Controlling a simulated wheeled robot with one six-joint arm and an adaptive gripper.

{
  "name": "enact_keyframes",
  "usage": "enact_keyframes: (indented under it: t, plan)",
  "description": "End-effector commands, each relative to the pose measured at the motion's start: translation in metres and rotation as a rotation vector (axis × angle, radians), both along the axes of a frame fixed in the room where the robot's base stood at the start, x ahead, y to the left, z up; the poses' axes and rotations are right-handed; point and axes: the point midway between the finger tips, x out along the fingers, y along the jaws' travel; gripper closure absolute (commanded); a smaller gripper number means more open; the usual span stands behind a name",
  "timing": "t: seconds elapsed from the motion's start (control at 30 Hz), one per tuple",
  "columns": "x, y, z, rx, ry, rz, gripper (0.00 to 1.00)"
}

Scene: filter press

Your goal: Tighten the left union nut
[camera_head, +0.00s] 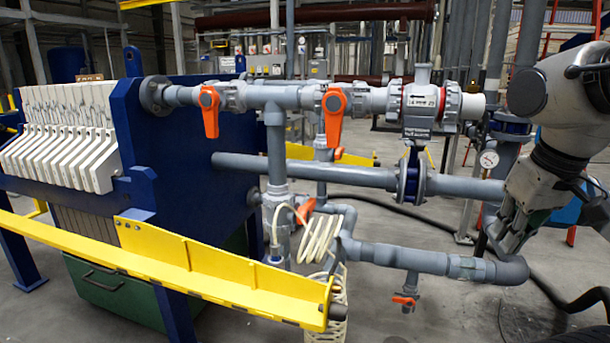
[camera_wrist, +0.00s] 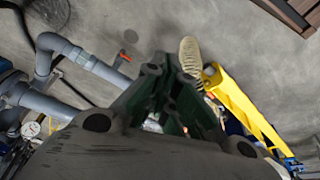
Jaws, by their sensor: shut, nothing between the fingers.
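A grey fitting (camera_head: 420,101) with a white label sits in the upper pipe line in the head view, right of the orange-handled valves. A large ribbed grey ring, which looks like the left union nut (camera_head: 394,102), is on its left side. A similar right nut (camera_head: 449,104) has a red band beside it. I cannot tell how tight either nut is. My gripper (camera_head: 508,243) is shut and empty, pointing down at the right, well below and right of the nuts. Its dark fingers also show in the wrist view (camera_wrist: 172,75), where I cannot make out the nuts.
Orange valve handles (camera_head: 334,118) hang below the upper pipe. A lower pipe elbow (camera_head: 509,270) lies close under my gripper. A pressure gauge (camera_head: 489,158) is beside my arm. A yellow rail (camera_head: 215,277) and cream coiled hose (camera_head: 322,237) are at front left.

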Motion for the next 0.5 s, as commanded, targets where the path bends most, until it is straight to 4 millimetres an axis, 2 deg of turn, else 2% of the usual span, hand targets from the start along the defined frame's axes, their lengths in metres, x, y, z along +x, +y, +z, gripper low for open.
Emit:
enact_keyframes:
  t: [0.03, 0.1, 0.2, 0.33, 0.43, 0.5]
  plan:
    - [-0.012, -0.009, -0.001, 0.012, -0.024, -0.045, 1.00]
    - [-0.020, -0.018, 0.003, 0.014, -0.056, -0.090, 1.00]
    - [-0.024, -0.027, 0.010, 0.014, -0.085, -0.131, 1.00]
    - [-0.022, -0.034, 0.001, 0.009, -0.037, -0.165, 1.00]
    - [0.003, -0.037, 0.013, 0.025, -0.021, -0.196, 1.00]
    - [0.033, -0.035, 0.032, 0.070, -0.027, -0.222, 1.00]
